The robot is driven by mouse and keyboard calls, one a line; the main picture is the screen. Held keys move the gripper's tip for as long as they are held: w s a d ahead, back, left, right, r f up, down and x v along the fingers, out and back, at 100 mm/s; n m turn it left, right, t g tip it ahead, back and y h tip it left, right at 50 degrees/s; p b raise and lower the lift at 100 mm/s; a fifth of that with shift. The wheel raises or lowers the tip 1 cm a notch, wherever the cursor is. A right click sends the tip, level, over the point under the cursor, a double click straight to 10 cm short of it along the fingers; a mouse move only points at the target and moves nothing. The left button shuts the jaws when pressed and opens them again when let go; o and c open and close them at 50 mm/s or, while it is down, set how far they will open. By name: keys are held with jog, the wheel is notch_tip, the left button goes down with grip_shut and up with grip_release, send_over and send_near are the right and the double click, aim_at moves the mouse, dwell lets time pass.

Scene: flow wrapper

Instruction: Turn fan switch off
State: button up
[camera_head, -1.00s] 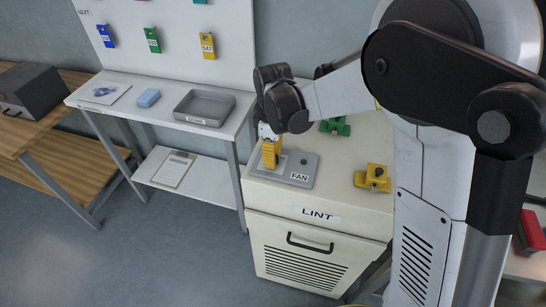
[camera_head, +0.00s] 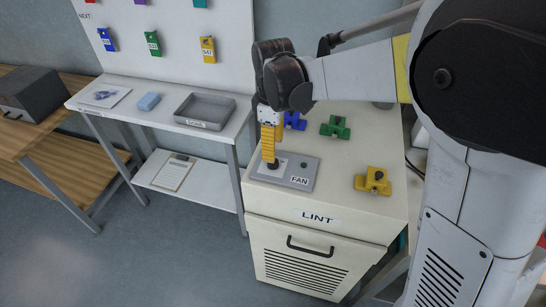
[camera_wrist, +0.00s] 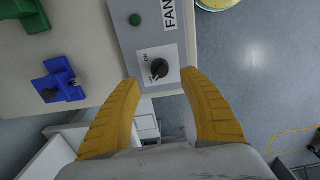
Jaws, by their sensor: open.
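The fan switch is a dark round knob (camera_wrist: 159,68) on a grey panel (camera_head: 300,171) labelled FAN. The panel lies on top of the cream LINT cabinet (camera_head: 278,210). In the wrist view, an ON mark sits beside the knob; its other marking is too small to read surely. My gripper (camera_head: 268,162) points down over the left part of the panel. Its yellow fingers are open in the wrist view (camera_wrist: 160,77), with one tip on each side of the knob. I cannot tell whether they touch it. A small green button or lamp (camera_wrist: 135,19) sits farther along the panel.
On the cabinet top are a blue block (camera_head: 294,121) close behind my gripper, a green block (camera_head: 335,127) and a yellow block (camera_head: 373,180). A side table with a grey tray (camera_head: 233,112) stands left. The cabinet top between panel and yellow block is clear.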

notch_tip(320, 180, up, 6)
jog(key=shift+f, duration=0.1)
dwell(0.4)
jog(key=s+d+f+m+t+b, duration=0.1)
jog(key=s+d+m+t+b, duration=0.2)
jog(key=s+d+m+t, duration=0.4)
jog(key=s+d+m, duration=0.7)
jog(key=s+d, duration=0.1)
jog(key=s, duration=0.2)
jog(key=shift+s+d, duration=0.25)
jog(key=shift+s, duration=0.15)
jog(key=shift+f, duration=0.1)
jog(key=shift+c, duration=0.5)
